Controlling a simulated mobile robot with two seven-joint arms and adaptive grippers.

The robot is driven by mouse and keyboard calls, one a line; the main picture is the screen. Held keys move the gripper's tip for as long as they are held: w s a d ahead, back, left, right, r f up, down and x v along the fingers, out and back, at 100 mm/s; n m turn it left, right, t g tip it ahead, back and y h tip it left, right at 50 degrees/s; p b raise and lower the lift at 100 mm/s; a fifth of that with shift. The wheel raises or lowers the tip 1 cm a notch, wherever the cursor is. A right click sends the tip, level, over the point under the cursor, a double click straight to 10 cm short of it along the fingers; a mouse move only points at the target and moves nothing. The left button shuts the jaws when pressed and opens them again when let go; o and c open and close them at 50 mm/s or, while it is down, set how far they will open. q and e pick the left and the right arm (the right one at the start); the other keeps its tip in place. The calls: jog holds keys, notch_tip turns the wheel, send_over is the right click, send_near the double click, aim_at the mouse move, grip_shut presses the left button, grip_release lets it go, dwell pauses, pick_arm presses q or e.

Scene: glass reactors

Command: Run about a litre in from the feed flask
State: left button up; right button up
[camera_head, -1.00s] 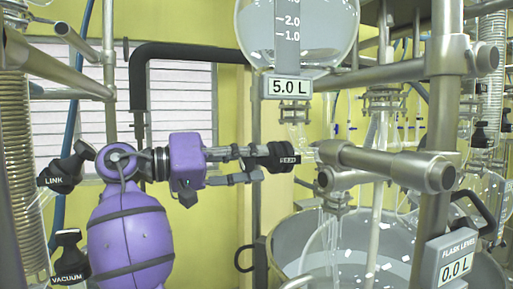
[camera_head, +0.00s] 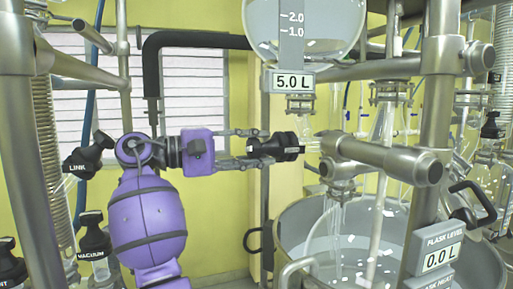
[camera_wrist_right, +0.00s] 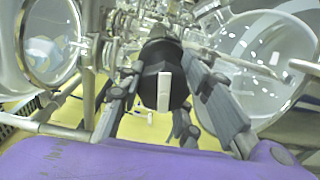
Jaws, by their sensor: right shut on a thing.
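The feed flask (camera_head: 305,28) is a round glass bulb at the top of the head view, with liquid, a 1.0 and 2.0 scale, and a 5.0 L display (camera_head: 292,80) below it. A black tap knob (camera_head: 277,147) sits beside its outlet. My purple right gripper (camera_head: 262,148) is shut on this knob from the left. In the wrist view the knob (camera_wrist_right: 160,75) is between both fingers, its white mark upright. The flask level display (camera_head: 439,257) reads 0.0 L. The glass flask (camera_head: 325,240) in the bath is partly hidden. My left gripper is out of view.
Black LINK (camera_head: 85,160) and VACUUM (camera_head: 92,240) knobs stand left of my arm. A steel bar with clamp (camera_head: 385,160) and a post (camera_head: 435,110) stand right of the knob. A wide metal bath (camera_head: 480,265) is below.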

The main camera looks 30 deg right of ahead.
jog(key=shift+r+n, duration=0.45)
jog(key=shift+n, duration=0.45)
jog(key=o, duration=0.9)
jog(key=shift+o, duration=1)
jog(key=shift+w+f, duration=0.1)
jog(key=shift+f, duration=0.1)
jog(key=v, duration=1.2)
